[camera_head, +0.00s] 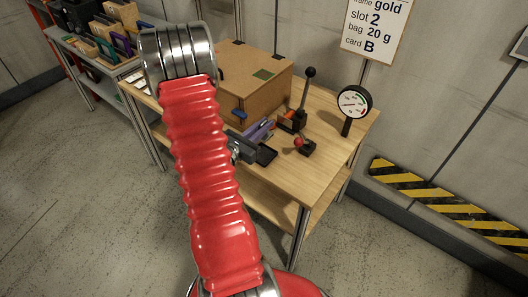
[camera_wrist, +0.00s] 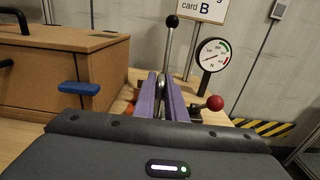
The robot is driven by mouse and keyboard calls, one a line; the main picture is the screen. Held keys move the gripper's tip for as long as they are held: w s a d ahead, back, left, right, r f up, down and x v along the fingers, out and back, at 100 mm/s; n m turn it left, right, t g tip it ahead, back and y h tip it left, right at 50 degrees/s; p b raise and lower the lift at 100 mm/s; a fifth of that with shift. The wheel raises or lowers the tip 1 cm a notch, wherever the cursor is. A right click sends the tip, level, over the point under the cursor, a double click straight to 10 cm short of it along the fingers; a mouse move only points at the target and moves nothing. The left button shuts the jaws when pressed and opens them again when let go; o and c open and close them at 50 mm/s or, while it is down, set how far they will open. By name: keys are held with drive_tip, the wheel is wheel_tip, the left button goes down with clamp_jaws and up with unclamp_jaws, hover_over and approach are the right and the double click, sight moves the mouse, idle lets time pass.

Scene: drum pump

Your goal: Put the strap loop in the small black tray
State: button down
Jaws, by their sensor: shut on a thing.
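My gripper (camera_wrist: 162,84) reaches forward over the bench with its two purple fingers close together. In the wrist view they are shut on a small grey piece between their tips. I cannot make out for sure whether this piece is the strap loop. In the head view the purple fingers (camera_head: 258,131) show past my red arm and point toward the black-knobbed lever. My arm hides part of the bench in the head view.
A black-knobbed lever (camera_head: 305,90) stands just beyond the fingers, with a red-knobbed lever (camera_head: 299,142) to the right. A dial gauge (camera_head: 353,102) stands behind. A wooden box (camera_head: 245,75) is to the left. The bench's front right (camera_head: 310,180) is clear.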

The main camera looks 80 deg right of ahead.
drive_tip(key=shift+f, duration=2.85)
drive_tip(key=shift+f, duration=0.1)
drive_tip(key=shift+f, duration=2)
drive_tip(key=shift+f, duration=0.1)
drive_tip(key=c, duration=1.8)
unclamp_jaws()
drive_tip(key=shift+a, duration=0.1)
drive_tip(key=shift+v, duration=5.95)
